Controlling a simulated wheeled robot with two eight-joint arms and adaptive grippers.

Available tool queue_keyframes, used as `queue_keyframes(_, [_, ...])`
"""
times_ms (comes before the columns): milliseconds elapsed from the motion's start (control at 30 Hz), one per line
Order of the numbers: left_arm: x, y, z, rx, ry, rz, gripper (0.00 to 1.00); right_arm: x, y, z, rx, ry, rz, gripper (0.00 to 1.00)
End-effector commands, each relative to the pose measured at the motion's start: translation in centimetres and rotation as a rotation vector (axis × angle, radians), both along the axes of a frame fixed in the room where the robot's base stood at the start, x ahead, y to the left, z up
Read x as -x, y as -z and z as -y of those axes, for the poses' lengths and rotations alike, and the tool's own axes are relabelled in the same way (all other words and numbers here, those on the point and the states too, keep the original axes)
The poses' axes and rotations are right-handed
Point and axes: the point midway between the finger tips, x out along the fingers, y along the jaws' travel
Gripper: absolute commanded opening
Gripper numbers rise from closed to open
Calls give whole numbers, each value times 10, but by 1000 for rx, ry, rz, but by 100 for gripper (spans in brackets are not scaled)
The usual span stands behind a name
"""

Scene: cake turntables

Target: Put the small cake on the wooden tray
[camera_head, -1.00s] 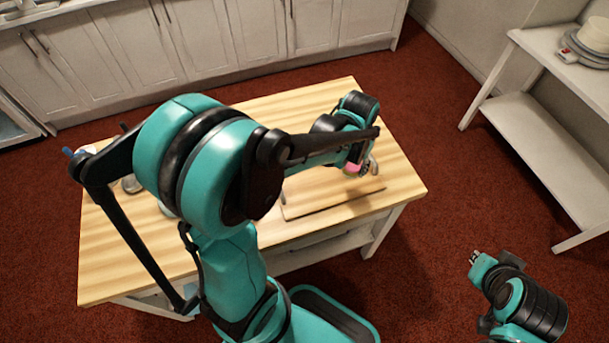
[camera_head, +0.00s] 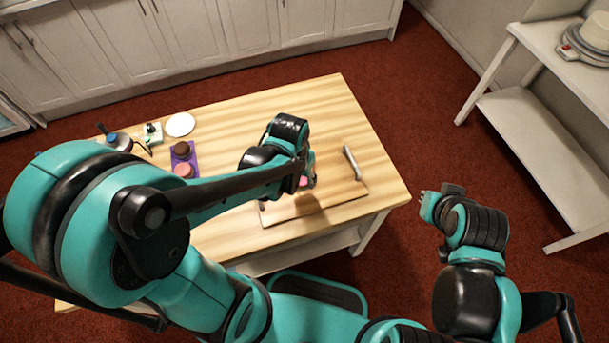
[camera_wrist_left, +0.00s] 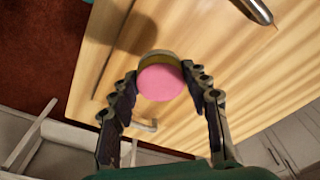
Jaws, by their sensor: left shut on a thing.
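My left gripper (camera_head: 306,184) is shut on a small round pink-topped cake (camera_head: 302,181). In the left wrist view the cake (camera_wrist_left: 160,83) sits between the two fingertips (camera_wrist_left: 157,80), its pink top showing and a tan side visible.
On the table (camera_head: 320,100), a purple mat (camera_head: 174,157) holds a brown cake (camera_head: 181,149) and a pink one (camera_head: 184,170). A white plate (camera_head: 180,125) and a small pale-green device (camera_head: 152,133) stand behind. A white shelf (camera_head: 530,110) stands at right.

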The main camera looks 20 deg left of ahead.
Motion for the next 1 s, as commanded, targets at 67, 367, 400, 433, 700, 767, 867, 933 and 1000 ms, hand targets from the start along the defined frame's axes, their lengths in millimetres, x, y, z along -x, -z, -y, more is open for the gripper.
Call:
queue_keyframes(67, [-20,16,-1,0,-3,0,28,0,12,0,0,0,0,0])
queue_keyframes(367, [-58,36,-3,0,-1,0,28,0,23,0,0,0,0,0])
queue_keyframes(400, [-59,38,-3,0,-1,0,28,0,23,0,0,0,0,0])
queue_keyframes(433, [-59,40,-3,0,-1,0,28,0,24,0,0,0,0,0])
queue_keyframes(700, [-59,77,-3,0,-1,0,28,0,43,0,0,0,0,0])
queue_keyframes(767, [-59,78,-3,0,-1,0,28,0,43,0,0,0,0,0])
queue_keyframes(867, [-59,76,-3,0,-1,0,28,0,41,0,0,0,0,0])
queue_keyframes(933, [-59,75,-3,0,-1,0,28,0,41,0,0,0,0,0])
queue_keyframes(1000, [-59,77,-3,0,-1,0,28,0,42,0,0,0,0,0])
